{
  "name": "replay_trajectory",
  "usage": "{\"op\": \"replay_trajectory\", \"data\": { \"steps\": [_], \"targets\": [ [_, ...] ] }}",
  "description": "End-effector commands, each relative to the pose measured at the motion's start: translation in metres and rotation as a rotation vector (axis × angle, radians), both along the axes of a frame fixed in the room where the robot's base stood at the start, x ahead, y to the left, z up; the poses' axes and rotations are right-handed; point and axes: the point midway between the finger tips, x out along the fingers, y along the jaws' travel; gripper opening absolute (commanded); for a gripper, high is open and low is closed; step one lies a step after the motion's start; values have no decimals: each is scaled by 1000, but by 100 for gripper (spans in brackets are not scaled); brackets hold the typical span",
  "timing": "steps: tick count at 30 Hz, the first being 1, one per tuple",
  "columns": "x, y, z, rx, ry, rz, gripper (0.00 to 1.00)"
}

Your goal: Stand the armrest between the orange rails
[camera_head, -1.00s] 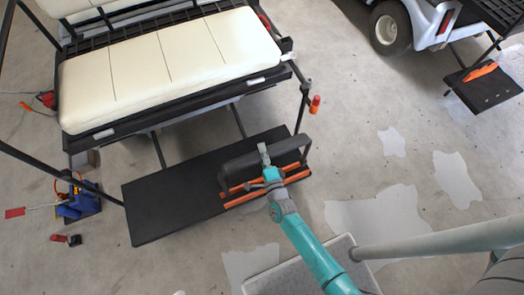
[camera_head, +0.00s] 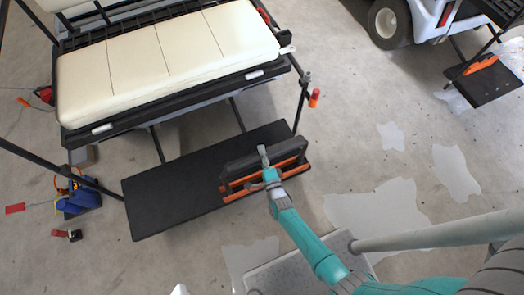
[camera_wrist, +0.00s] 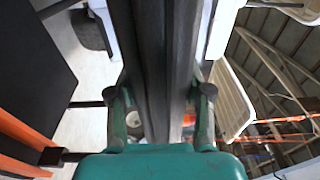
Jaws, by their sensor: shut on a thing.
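The armrest (camera_head: 240,166) is a long black padded bar, held above the right end of the black footplate (camera_head: 165,193) in the head view. The orange rails (camera_head: 242,192) lie along that end of the plate, partly hidden by the armrest. The armrest runs roughly parallel to them; I cannot tell whether its lower part sits between them or is just above. My gripper (camera_head: 264,158) is shut on the armrest. In the wrist view my gripper's fingers (camera_wrist: 160,100) flank the black armrest (camera_wrist: 150,40), and an orange rail (camera_wrist: 30,130) shows at the left edge.
The cart's cream seat (camera_head: 165,65) stands behind the plate, with a black post (camera_head: 301,105) close to the right. Tools, including a blue item (camera_head: 78,203), lie on the floor at left. Another cart (camera_head: 400,20) is at upper right. The floor right of the plate is clear.

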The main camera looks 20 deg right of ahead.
Motion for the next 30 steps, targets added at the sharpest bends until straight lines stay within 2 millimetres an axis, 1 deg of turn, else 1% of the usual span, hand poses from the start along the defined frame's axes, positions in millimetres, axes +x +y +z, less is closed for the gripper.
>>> {"op": "replay_trajectory", "data": {
  "steps": [12, 18, 21, 30],
  "targets": [
    [2, 0, -29, -1, -2, -1, 0],
    [2, 0, -39, 0, -3, -1, 0],
    [1, 0, -43, -1, -2, 0, 0],
    [1, 0, -45, 0, -4, 0, 0]
  ]
}}
